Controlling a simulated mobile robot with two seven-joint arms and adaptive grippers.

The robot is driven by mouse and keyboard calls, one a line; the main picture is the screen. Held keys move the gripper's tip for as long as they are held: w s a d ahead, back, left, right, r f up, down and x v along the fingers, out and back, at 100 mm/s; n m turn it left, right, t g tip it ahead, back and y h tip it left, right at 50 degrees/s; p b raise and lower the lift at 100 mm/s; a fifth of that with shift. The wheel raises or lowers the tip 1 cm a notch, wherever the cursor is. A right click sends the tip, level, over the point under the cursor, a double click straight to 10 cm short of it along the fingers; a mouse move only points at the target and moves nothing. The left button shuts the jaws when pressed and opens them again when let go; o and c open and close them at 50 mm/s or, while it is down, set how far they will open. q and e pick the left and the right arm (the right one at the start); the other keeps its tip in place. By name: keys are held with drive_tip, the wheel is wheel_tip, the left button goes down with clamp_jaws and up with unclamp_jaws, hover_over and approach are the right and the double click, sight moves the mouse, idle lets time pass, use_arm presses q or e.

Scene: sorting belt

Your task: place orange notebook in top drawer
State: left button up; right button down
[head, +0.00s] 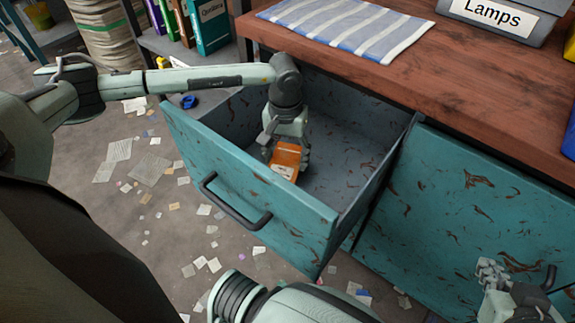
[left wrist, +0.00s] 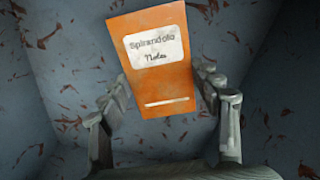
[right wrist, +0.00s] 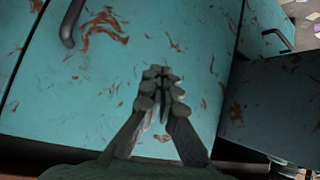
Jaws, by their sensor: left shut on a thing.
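The orange notebook (head: 286,157) is inside the open teal top drawer (head: 250,190), near its left inner side. My left gripper (head: 287,150) reaches down into the drawer and is shut on the notebook. In the left wrist view the notebook (left wrist: 155,85), with a white label, sits between the two fingers (left wrist: 165,105), with the drawer's grey interior behind it. I cannot tell whether it touches the drawer floor. My right gripper (head: 493,275) is at the lower right before the cabinet front. In the right wrist view its fingers (right wrist: 162,85) are together and empty.
The wooden worktop (head: 440,90) above the drawer carries a striped cloth (head: 345,25) and a grey Lamps bin (head: 495,15). The drawer's dark handle (head: 235,205) faces the front. Papers (head: 150,168) litter the floor. A teal cabinet door (head: 470,215) is at the right.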

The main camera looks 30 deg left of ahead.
sight(286, 161)
use_arm(q)
wheel_tip(286, 161, down, 3)
drive_tip(key=shift+f, duration=0.2)
use_arm(e)
drive_tip(key=shift+w+a+r, duration=0.35)
drive_tip(key=shift+a+r, duration=0.05)
drive_tip(key=shift+w+a+t, duration=0.1)
drive_tip(key=shift+t, duration=0.2)
use_arm(q)
drive_tip(key=shift+f, duration=0.15)
drive_tip(key=o, duration=1.2)
use_arm(e)
drive_tip(key=shift+w+a+r+y, duration=0.3)
drive_tip(key=shift+a+r+y, duration=0.1)
drive_tip(key=shift+r, duration=0.15)
drive_tip(key=shift+s, duration=0.1)
use_arm(q)
drive_tip(key=shift+w+r, duration=0.1)
drive_tip(key=shift+r, duration=0.8)
wheel_tip(286, 161, up, 11)
drive_tip(key=shift+f, duration=0.2)
use_arm(e)
drive_tip(key=shift+g+h, duration=0.7)
drive_tip(key=shift+g, duration=0.2)
drive_tip(key=s+d+f, duration=0.2)
drive_tip(key=d+f, duration=0.1)
drive_tip(key=shift+s+f, duration=0.1)
drive_tip(key=shift+s, duration=0.15)
